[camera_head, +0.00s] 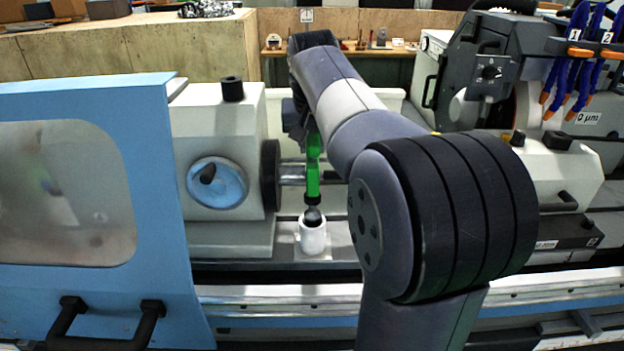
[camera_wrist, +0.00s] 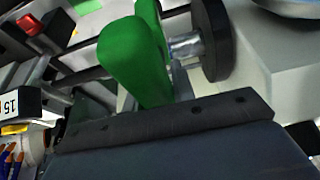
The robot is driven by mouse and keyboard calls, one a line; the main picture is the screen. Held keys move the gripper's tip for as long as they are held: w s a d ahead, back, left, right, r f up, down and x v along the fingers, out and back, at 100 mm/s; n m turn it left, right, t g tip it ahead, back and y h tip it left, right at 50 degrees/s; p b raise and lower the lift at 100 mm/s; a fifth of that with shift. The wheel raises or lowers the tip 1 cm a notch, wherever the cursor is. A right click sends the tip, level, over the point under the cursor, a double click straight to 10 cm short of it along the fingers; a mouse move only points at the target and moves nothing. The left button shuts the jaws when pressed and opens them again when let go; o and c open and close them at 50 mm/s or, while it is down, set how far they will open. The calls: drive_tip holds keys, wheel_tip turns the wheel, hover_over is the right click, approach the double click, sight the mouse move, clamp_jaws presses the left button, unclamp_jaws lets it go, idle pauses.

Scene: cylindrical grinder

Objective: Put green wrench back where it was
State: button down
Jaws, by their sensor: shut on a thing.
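The green wrench (camera_head: 313,168) hangs upright in the head view, left of my arm's large joint. Its dark lower end is just above or in the mouth of a small white cup (camera_head: 312,238); I cannot tell if it is inside. My gripper (camera_head: 303,128) is shut on the wrench near its upper part, mostly hidden behind my arm. In the wrist view the green wrench (camera_wrist: 137,62) shows close up, beyond the dark edge of my gripper (camera_wrist: 165,122). The fingertips are not clearly visible.
A white machine head with a blue dial (camera_head: 217,183) stands left of the wrench, close to it. A blue door (camera_head: 165,190) with a black handle is at the left. Blue-and-orange tools (camera_head: 575,55) hang at the upper right. A wooden bench (camera_head: 190,45) stands behind.

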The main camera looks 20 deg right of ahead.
sight(313, 138)
drive_tip(key=shift+f, duration=3.85)
drive_tip(key=shift+f, duration=0.2)
drive_tip(key=c, duration=1.2)
unclamp_jaws()
drive_tip(key=v, duration=1.2)
drive_tip(key=shift+s+r, duration=0.1)
drive_tip(key=shift+r, duration=0.05)
